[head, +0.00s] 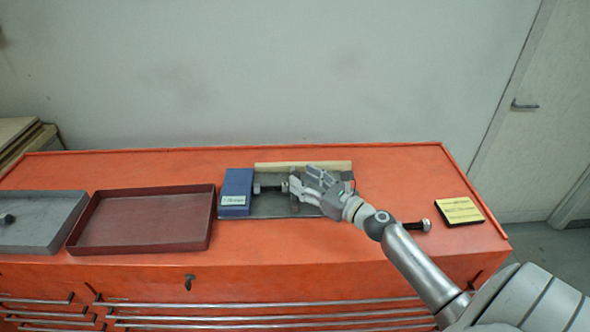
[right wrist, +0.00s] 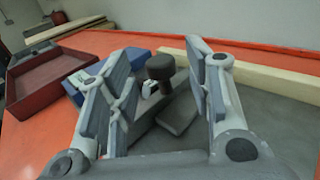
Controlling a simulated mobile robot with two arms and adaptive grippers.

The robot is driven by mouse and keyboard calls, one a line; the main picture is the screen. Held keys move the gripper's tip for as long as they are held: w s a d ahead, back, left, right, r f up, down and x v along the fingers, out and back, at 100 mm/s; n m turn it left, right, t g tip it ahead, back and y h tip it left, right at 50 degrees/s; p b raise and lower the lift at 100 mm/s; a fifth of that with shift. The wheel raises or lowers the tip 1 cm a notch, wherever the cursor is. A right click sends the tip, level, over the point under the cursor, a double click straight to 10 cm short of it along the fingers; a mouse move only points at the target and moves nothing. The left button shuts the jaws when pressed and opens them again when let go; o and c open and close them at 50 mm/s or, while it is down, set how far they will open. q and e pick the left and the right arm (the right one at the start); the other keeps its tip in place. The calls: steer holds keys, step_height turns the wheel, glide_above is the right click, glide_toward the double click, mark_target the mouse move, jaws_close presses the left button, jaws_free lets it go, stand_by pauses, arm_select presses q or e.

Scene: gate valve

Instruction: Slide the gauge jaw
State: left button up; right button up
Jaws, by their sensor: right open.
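The gauge shows in the head view as a blue block (head: 236,186) with a white label, at the left end of a grey plate (head: 268,209). A dark bolt-like piece (head: 270,188) reaches right from the block towards my right gripper (head: 304,181). My right gripper is open over the plate. In the right wrist view a dark round knob (right wrist: 160,67) stands between or just beyond the open fingers, and a grey bar (right wrist: 176,113) lies below it. I cannot tell which piece is the jaw, or whether a finger touches it. My left gripper is out of view.
A dark red tray (head: 142,191) and a grey tray (head: 38,235) stand left on the orange chest top (head: 400,165). A pale wooden strip (head: 300,166) lies behind the plate. A bolt (head: 418,225) and a yellow-topped block (head: 458,210) are at right.

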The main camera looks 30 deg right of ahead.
mark_target(299, 177)
steer(key=shift+p+x, duration=0.45)
steer(key=shift+x, duration=1.5)
steer(key=shift+c, duration=1)
steer(key=c, duration=0.5)
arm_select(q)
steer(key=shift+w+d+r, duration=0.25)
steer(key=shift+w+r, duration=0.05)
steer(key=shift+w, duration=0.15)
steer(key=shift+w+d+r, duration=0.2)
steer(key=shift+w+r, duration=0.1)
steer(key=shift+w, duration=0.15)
arm_select(e)
jaws_close()
